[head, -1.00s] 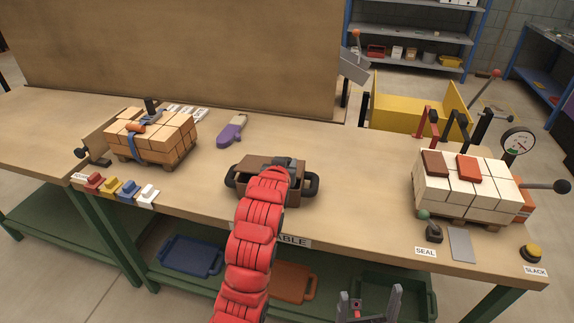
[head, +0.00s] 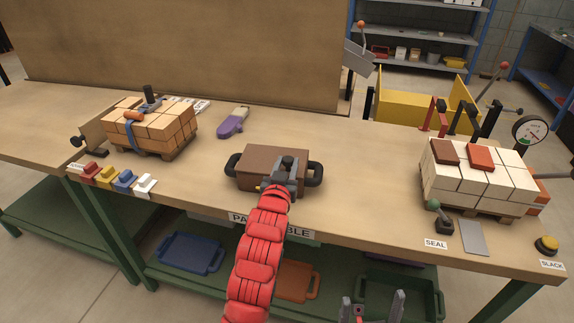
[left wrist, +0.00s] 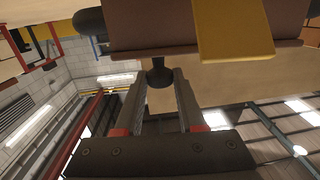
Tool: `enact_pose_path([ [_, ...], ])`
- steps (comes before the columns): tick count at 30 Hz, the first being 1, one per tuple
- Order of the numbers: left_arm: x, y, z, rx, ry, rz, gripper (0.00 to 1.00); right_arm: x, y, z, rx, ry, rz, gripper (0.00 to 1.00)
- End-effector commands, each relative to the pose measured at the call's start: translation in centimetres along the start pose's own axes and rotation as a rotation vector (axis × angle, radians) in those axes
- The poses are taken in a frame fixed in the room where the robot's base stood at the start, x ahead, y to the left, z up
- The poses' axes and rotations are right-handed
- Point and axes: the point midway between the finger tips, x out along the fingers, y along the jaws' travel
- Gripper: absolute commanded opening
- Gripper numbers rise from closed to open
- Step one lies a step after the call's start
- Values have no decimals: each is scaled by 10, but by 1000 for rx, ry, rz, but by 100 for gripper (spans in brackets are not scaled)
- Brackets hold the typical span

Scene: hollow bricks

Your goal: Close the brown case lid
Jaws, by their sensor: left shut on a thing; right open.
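The brown case (head: 250,184) stands on the bench in the middle of the head view, with a dark handle at each end. Its brown lid (head: 262,156) lies over the top and hides the inside. I cannot tell whether a thin gap is left under its edge. My left gripper (head: 286,170) is at the lid's front right, shut on the dark lid knob (head: 288,160). The left wrist view shows the knob (left wrist: 158,76) between the fingers, with a yellow plate (left wrist: 232,30) beside it. My right gripper (head: 373,307) is open and empty, low in front of the bench.
A strapped pallet of orange bricks (head: 160,128) stands left, and a pallet of white bricks (head: 480,180) right. A purple and grey tool (head: 232,122) lies behind the case. Coloured blocks (head: 125,178) line the left front edge. Bench around the case is clear.

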Motion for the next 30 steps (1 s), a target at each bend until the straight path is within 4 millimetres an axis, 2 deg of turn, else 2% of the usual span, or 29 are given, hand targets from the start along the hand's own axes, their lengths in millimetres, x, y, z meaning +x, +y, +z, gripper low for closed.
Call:
enact_pose_path([
  [3,0,0,2,0,-4,0,0,0,0,0,0,0,0,100],
  [4,0,0,2,0,-4,1,44,0,0,0,0,0,0,100],
  [8,0,0,2,0,-4,1,67,0,0,0,0,0,0,100],
  [20,-4,0,1,-1,-2,1,69,-1,0,0,0,0,0,100],
  [25,-24,0,3,-1,-4,1,69,-3,0,1,0,0,0,100],
  [30,-59,1,2,-1,-2,2,69,-7,0,1,0,0,0,100],
])
